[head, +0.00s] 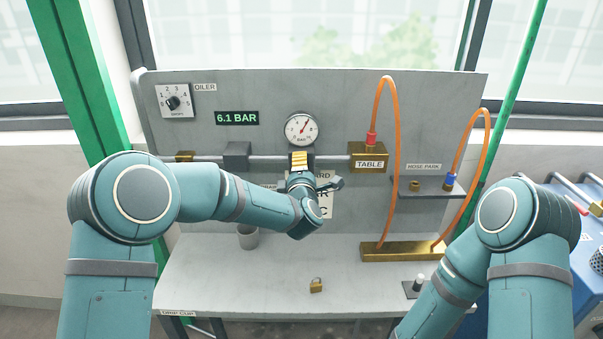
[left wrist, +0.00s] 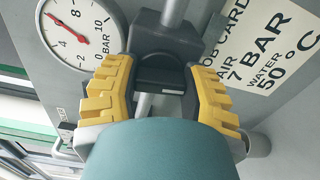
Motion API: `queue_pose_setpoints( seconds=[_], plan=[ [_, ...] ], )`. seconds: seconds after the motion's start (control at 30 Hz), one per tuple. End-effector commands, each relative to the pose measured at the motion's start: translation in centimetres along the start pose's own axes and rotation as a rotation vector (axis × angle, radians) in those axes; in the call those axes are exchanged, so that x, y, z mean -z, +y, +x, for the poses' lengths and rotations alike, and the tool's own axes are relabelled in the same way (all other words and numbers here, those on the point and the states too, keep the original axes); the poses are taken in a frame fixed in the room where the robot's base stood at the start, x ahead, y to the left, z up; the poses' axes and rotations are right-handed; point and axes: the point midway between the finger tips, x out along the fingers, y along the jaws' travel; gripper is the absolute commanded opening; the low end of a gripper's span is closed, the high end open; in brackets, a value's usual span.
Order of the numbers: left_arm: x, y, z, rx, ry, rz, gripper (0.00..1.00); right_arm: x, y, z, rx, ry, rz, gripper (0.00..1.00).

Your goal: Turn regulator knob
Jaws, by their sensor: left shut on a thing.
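The dark regulator knob (left wrist: 160,75) sits below the round pressure gauge (head: 302,129), which also shows in the left wrist view (left wrist: 72,32). My left gripper (head: 300,165) is at the regulator under the gauge. In the left wrist view its yellow fingers (left wrist: 158,82) lie on both sides of the knob and are shut on it. In the head view the gripper and wrist hide the knob. The green display (head: 237,118) reads 6.1 BAR. The job card (left wrist: 258,42) shows AIR 7 BAR. My right gripper is out of view; only its arm shows at the lower right.
An orange hose (head: 395,130) loops at the right. An oiler dial (head: 173,102) is at upper left.

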Motion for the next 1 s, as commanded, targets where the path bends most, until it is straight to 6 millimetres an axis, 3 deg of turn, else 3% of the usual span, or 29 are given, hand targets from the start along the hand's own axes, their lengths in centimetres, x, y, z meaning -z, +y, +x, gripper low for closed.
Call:
queue_pose_setpoints(
  seconds=[0.5,1.0],
  plan=[
    [0.0,0.1,0.0,-0.003,0.000,0.369,0.10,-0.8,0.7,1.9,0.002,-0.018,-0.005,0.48],
    [0.0,0.1,0.0,-0.001,0.000,0.470,0.10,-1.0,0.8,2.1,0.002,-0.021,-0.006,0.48]
  ],
)
